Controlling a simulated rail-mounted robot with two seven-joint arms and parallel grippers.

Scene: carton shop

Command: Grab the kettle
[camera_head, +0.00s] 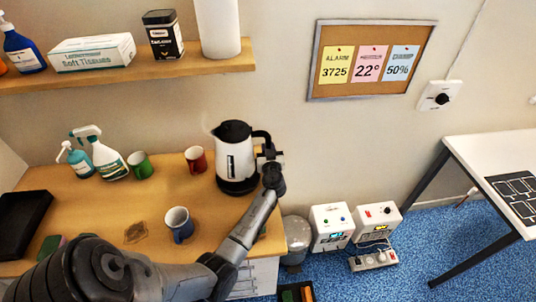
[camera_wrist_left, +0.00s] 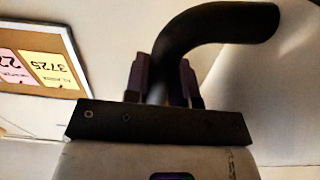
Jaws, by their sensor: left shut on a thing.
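The kettle (camera_head: 236,160) is white with a black lid, base and handle. It stands upright near the right end of the wooden counter, and I cannot tell whether its base touches the wood. My left gripper (camera_head: 268,157) is at the kettle's right side, at the handle. In the left wrist view the black handle (camera_wrist_left: 215,28) runs down between the two fingers of my left gripper (camera_wrist_left: 163,85), which are shut on it. Part of the handle is hidden behind the gripper's body. My right gripper is not in view.
A red mug (camera_head: 196,160) stands left of the kettle, and a blue mug (camera_head: 179,224) in front of it. A green mug (camera_head: 140,166) and spray bottles (camera_head: 105,155) stand farther left. A wooden shelf (camera_head: 130,72) hangs above. The counter (camera_head: 90,205) ends right of the kettle.

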